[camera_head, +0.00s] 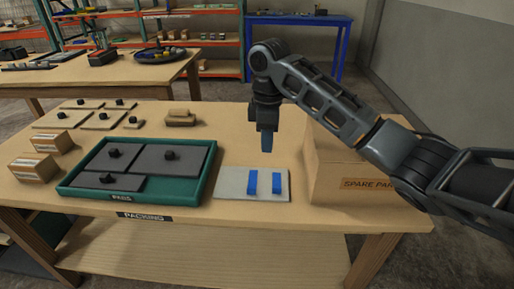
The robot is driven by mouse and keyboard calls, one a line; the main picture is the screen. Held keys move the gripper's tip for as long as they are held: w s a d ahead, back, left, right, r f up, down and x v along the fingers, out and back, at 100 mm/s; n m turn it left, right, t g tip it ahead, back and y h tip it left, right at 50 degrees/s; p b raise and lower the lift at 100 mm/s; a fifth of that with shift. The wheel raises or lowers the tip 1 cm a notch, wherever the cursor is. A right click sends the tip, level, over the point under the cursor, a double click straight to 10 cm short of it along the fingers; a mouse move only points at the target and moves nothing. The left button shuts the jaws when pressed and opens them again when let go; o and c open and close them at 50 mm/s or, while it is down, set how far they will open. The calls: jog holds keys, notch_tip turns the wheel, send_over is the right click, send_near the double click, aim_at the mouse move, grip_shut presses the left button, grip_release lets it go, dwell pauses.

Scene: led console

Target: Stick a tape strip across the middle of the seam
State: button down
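Two blue tape strips lie side by side on a pale grey board (232,185), the left strip (252,182) and the right strip (277,183). My gripper (266,127) points down above and behind the board. A cardboard box (335,182) marked "SPARE PAR..." stands to the right of the board. My arm crosses in front of its top and hides part of it. I cannot make out its seam clearly.
A green tray (205,178) labelled "PADS" holds dark knobbed pads left of the board. Flat knobbed panels and small cartons (53,141) stand farther left on the wooden table (220,222). Small cardboard pieces (181,118) lie behind the tray. Table space behind the board is clear.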

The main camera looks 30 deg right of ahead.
jog(key=shift+r+p, duration=1.7)
jog(key=shift+r, duration=0.15)
